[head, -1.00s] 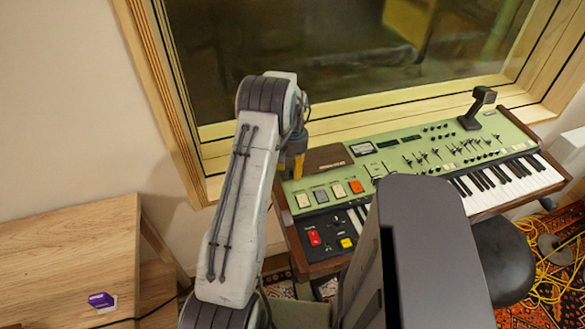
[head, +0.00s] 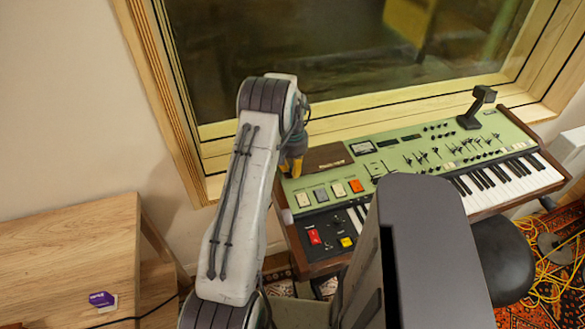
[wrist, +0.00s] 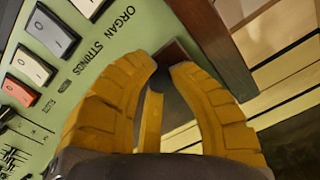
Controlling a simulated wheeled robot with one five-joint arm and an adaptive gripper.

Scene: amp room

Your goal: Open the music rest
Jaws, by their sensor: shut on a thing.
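The music rest (head: 327,158) is a dark brown panel on the back left of the green keyboard (head: 408,155), lying low against its top. My gripper (head: 293,173) has yellow fingers and is at the panel's left end. In the wrist view, my gripper (wrist: 165,58) is shut on the music rest (wrist: 174,52), whose brown end shows between the fingertips. The fingers hide part of it, and how deep the grip goes cannot be seen.
The keyboard's wooden side (wrist: 215,45) is close beside the fingers. Coloured switches (head: 338,189) lie in front of the music rest. The window frame (head: 225,150) stands behind. A wooden table (head: 70,245) is at the left, and a black stool (head: 503,262) at the right.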

